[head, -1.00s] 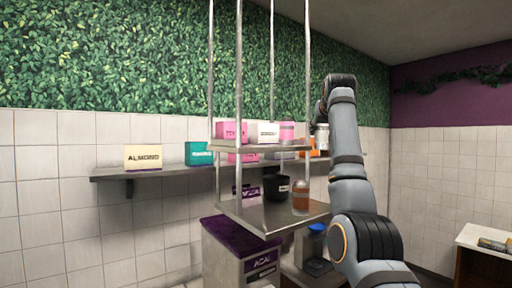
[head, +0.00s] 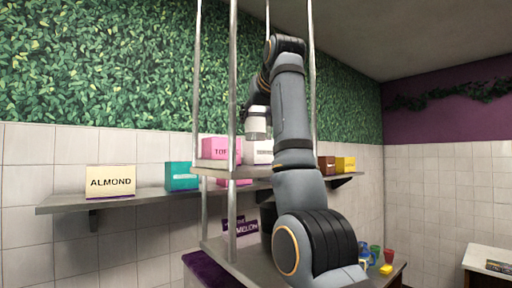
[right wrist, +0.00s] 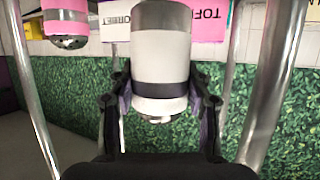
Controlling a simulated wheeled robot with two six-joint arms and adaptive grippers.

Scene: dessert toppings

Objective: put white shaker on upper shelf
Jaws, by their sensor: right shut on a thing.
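The white shaker (head: 257,123) hangs below my right gripper (head: 259,108), which is shut on it. In the right wrist view the shaker (right wrist: 160,45), white with a dark grey band, sits between the two fingers of the gripper (right wrist: 160,100). A pink shaker (right wrist: 66,25) shows in the right wrist view. My left gripper is not in view.
Rack posts (head: 232,90) stand close around the gripper. A wall shelf (head: 130,199) behind holds an almond box (head: 110,181), a teal box (head: 181,176) and a yellow box (head: 346,164). Coloured cups (head: 375,253) stand lower right. My right arm hides the upper shelf's right part.

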